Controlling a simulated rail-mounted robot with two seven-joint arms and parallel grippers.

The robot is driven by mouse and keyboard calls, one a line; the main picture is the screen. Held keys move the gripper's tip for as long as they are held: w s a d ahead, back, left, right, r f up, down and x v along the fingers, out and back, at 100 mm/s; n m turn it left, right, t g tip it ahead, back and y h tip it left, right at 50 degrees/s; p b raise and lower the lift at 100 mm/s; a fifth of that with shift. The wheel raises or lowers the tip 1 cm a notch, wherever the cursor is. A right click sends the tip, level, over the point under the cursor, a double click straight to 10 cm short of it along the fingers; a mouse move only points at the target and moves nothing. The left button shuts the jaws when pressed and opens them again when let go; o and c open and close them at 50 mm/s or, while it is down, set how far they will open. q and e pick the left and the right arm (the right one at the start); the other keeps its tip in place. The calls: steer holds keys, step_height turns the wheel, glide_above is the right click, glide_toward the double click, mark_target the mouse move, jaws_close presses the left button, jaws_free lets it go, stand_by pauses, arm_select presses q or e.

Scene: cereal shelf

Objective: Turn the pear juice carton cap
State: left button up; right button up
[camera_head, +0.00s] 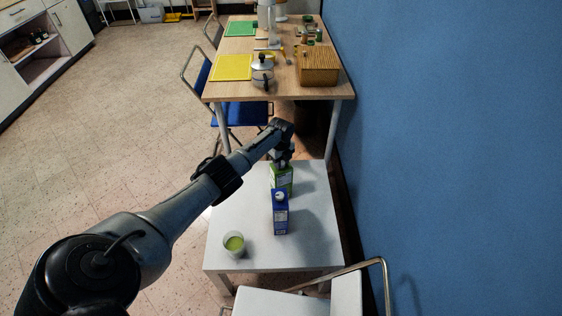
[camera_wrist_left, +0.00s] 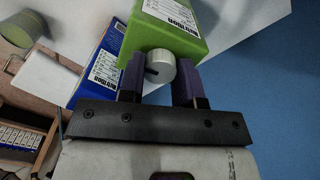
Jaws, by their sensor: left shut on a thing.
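A green carton (camera_head: 283,183) stands upright on the white table (camera_head: 318,215); its label is too small to read a juice name. It also shows in the left wrist view (camera_wrist_left: 180,25) with its pale round cap (camera_wrist_left: 160,66). My left gripper (camera_head: 281,159) is above the green carton and hides its top in the head view. In the left wrist view its two purple fingers (camera_wrist_left: 158,78) are on either side of the cap, shut on it. My right gripper is not in view.
A blue carton (camera_head: 280,215) with a white cap stands close in front of the green one. A glass of green liquid (camera_head: 234,244) is at the table's front left. A chair (camera_head: 345,295) is at the front edge, a blue wall (camera_head: 440,150) at right.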

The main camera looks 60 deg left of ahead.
arm_select(q)
steer(key=o, duration=0.9)
steer(key=shift+o, duration=0.2)
steer(key=shift+r+p, duration=0.35)
steer(key=shift+r, duration=0.2)
step_height(320, 180, up, 13)
steer(key=p, duration=0.5)
steer(key=shift+f, duration=0.15)
